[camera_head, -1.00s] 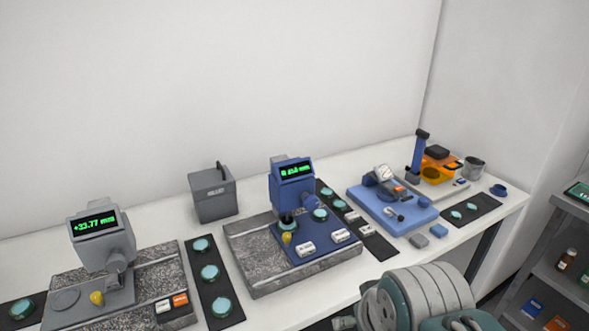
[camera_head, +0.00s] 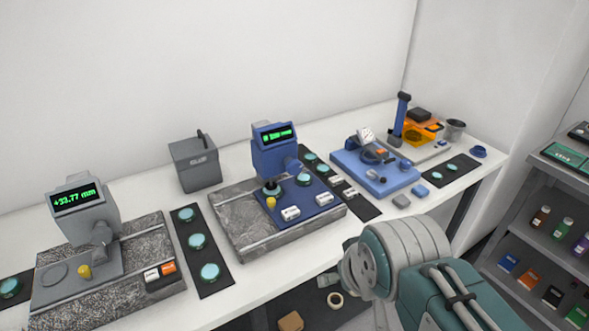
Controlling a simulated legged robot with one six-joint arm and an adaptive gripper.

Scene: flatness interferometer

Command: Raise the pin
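I cannot tell for sure which part is the pin. My arm, grey and teal, fills the lower right, in front of the bench. My gripper's fingers do not show.
A grey box (camera_head: 195,166) stands at the back. Black mats (camera_head: 200,250) hold round teal discs. An orange device (camera_head: 421,132) and a grey cup (camera_head: 455,129) are at the far right. A shelf (camera_head: 535,250) with bottles and boxes stands right of the bench.

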